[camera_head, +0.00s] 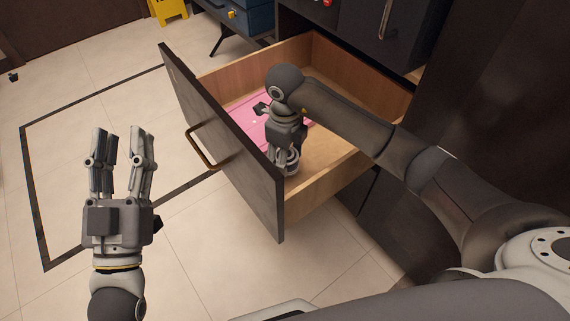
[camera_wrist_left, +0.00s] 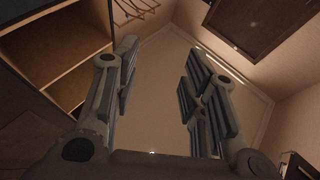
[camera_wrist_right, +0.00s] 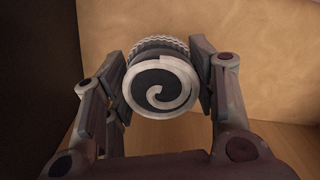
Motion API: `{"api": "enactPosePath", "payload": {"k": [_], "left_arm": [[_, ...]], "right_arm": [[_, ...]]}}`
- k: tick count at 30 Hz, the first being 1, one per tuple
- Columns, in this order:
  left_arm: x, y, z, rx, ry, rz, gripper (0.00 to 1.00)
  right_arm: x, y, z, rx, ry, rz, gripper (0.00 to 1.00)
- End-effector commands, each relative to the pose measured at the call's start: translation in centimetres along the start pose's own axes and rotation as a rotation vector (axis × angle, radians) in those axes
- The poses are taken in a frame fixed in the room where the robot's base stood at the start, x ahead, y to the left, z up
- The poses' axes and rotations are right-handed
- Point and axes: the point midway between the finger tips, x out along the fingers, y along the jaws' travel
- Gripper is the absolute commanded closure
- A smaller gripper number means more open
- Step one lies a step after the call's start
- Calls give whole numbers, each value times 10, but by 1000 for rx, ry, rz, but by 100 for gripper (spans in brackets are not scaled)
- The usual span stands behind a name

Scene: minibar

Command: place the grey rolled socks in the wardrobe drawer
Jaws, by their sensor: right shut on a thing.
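The wardrobe drawer (camera_head: 338,184) is pulled open, with a wooden inside, a dark front and a bar handle. My right gripper (camera_head: 287,160) reaches down into it, close behind the front panel. In the right wrist view its fingers (camera_wrist_right: 164,70) are shut on the grey rolled socks (camera_wrist_right: 160,86), which show a dark and light spiral end and a ribbed side. The socks also show partly below the gripper in the head view (camera_head: 291,168). Whether they touch the drawer floor I cannot tell. My left gripper (camera_head: 121,143) is open and empty, left of the drawer.
A flat pink thing (camera_head: 252,121) lies in the drawer, partly hidden by my right arm. A yellow stand (camera_head: 168,10) and a blue case (camera_head: 248,17) are at the back.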

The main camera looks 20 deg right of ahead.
Motion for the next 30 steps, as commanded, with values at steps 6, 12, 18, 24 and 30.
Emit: {"api": "enactPosePath", "payload": {"k": [6,12,18,24,30], "left_arm": [[-4,4,-32,-8,189,8,60],[-8,6,-49,-12,280,12,60],[-8,6,-50,-12,284,12,60],[-10,6,-53,-13,304,13,60],[-10,6,-56,-13,314,13,60]], "right_arm": [[27,1,0,0,2,3,76],[36,0,0,-1,-1,0,76],[36,0,0,-1,0,0,76],[38,0,0,-1,0,0,76],[38,0,0,-1,1,0,29]]}}
